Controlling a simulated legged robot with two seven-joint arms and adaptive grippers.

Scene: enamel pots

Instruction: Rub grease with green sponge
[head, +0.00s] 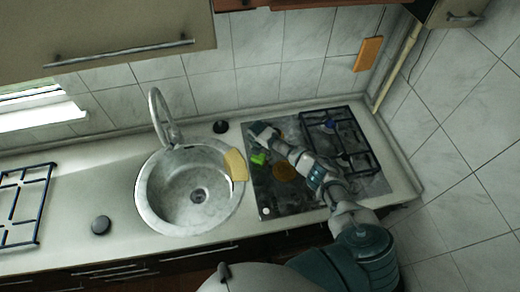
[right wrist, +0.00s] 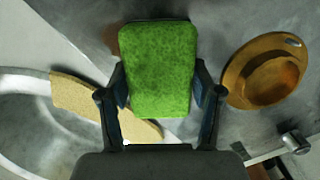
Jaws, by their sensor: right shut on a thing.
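The green sponge (head: 258,159) is held by my right gripper (head: 261,148) over the left side of the dark stovetop (head: 263,193). In the right wrist view the sponge (right wrist: 160,65) sits between the two fingers, its broad face toward the camera. Whether it touches the surface cannot be told. A small reddish-brown patch (right wrist: 112,40) shows beside the sponge's upper left edge and may be grease; the sponge may hide more of it. My left gripper is not in view.
An orange-brown round dish (right wrist: 264,72) lies right of the sponge on the stovetop. A yellow sponge (head: 236,164) lies on the right rim of the round sink (head: 160,220). A black burner grate (head: 345,150) covers the stovetop's right side.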

